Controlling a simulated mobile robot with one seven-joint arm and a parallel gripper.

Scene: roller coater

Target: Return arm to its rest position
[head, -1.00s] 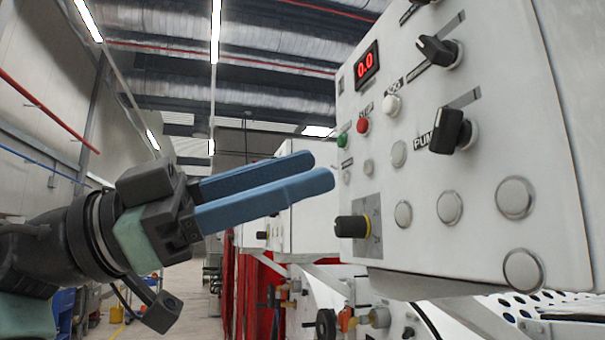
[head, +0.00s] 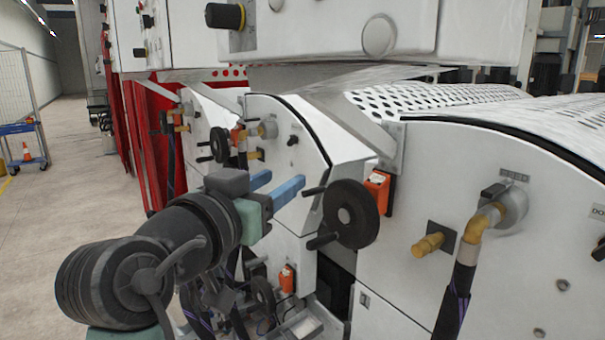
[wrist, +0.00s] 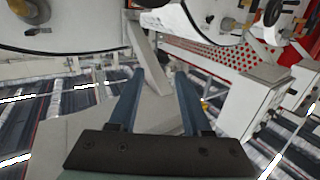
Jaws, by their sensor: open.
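My gripper (head: 276,186) is in the left-middle of the head view, with its two blue fingers pointing right. The fingers are apart, with nothing between them. In the wrist view my gripper (wrist: 158,88) shows both fingers spread and empty. The fingertips appear just left of a black handwheel (head: 350,213) in the head view; I cannot tell how far apart they are in depth. My arm is bent low at the lower left.
The white machine panels (head: 400,260) fill the right side, with a yellow-brown pipe (head: 478,222), orange switches (head: 378,190) and a perforated guard (head: 430,95). A red curtain (head: 140,135) stands behind. Open floor (head: 55,225) lies to the left, with a blue cart (head: 20,145) farther off.

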